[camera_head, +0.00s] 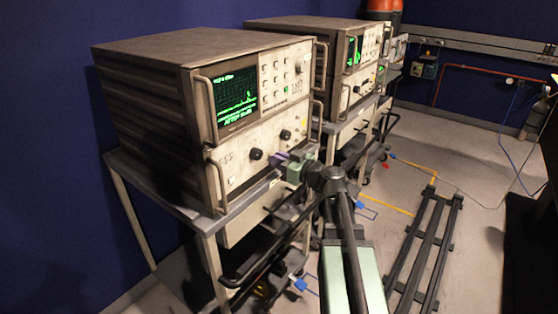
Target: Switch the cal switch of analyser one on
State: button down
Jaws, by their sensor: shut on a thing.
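The near analyser (229,150) stands on a grey trolley at left, with a lit green screen (236,95) on its upper unit. Its lower front panel (237,140) carries dark knobs and small buttons. My gripper (279,160), with purplish fingertips, is at the lower right of this panel. It is shut on a small control there, which the fingers hide. I cannot read the panel labels or tell the cal switch or its position. A second analyser (360,70) stands farther back, apart from my gripper.
The trolley (177,200) has dark handle bars near my arm, with cables and blue-tagged items below. A dark floor rail (425,240) runs at right. An orange cylinder (384,8) stands behind the second analyser. The floor beyond is mostly clear.

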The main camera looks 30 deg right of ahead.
jog(key=shift+r, duration=0.15)
jog(key=r+g+p, duration=0.1)
jog(key=p, duration=0.2)
jog(key=g+h+p, duration=0.1)
jog(key=p, duration=0.2)
jog(key=shift+r+g+p, duration=0.35)
jog(key=shift+g, duration=0.05)
jog(key=shift+w+r+g+h+p, duration=0.15)
jog(key=shift+g+h+p, duration=0.3)
jog(key=shift+g+p, duration=0.6)
jog(key=shift+w+r+g+h+p, duration=0.1)
jog(key=shift+g+h+p, duration=0.4)
jog(key=shift+p, duration=0.95)
jog(key=shift+f, duration=0.1)
jog(key=c, duration=1.2)
grip_release()
jog(key=shift+a, duration=0.1)
